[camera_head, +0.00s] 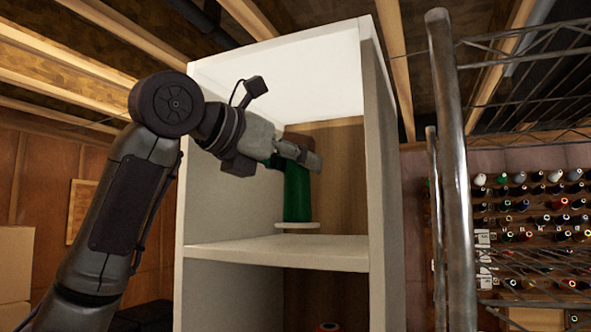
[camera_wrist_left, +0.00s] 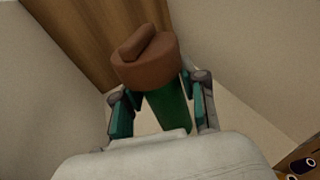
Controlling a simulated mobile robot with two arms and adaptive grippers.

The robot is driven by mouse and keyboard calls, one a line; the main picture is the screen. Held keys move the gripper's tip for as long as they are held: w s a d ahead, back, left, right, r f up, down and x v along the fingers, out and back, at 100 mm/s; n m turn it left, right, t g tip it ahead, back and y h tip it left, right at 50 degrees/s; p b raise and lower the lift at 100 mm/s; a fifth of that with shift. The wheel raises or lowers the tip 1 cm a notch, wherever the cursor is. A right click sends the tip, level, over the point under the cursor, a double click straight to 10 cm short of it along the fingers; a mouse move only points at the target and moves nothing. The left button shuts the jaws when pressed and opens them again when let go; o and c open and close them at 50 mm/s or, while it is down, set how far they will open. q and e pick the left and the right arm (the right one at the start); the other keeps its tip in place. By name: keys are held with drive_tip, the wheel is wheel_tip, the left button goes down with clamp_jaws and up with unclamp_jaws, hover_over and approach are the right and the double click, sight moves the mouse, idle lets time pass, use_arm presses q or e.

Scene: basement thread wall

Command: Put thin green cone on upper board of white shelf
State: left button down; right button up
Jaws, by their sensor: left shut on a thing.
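The green cone (camera_head: 297,197) is in the upper compartment of the white shelf (camera_head: 277,252). It is upright, with a white disc-shaped base and a brown top, just above or on the upper board; I cannot tell whether the base touches. My left gripper (camera_head: 297,153) reaches in from the left and is shut around the cone near its top. The left wrist view shows the cone (camera_wrist_left: 168,106) between the two fingers (camera_wrist_left: 160,107), with its brown top (camera_wrist_left: 148,62) beyond them. My right gripper is not in view.
The shelf's side walls and white top panel (camera_head: 300,75) close in around my left arm. A metal wire rack (camera_head: 452,170) stands to the right. A wall of thread spools (camera_head: 540,220) is behind it. Cardboard boxes (camera_head: 14,265) stand at the far left.

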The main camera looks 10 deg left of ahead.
use_arm(q)
wheel_tip(320, 180, down, 2)
drive_tip(key=shift+w+a+f, duration=0.1)
drive_tip(key=shift+w+f, duration=0.05)
drive_tip(key=c, duration=0.8)
unclamp_jaws()
drive_tip(key=shift+s+f, duration=0.1)
drive_tip(key=shift+s, duration=0.1)
drive_tip(key=shift+o, duration=0.8)
drive_tip(key=shift+w, duration=0.15)
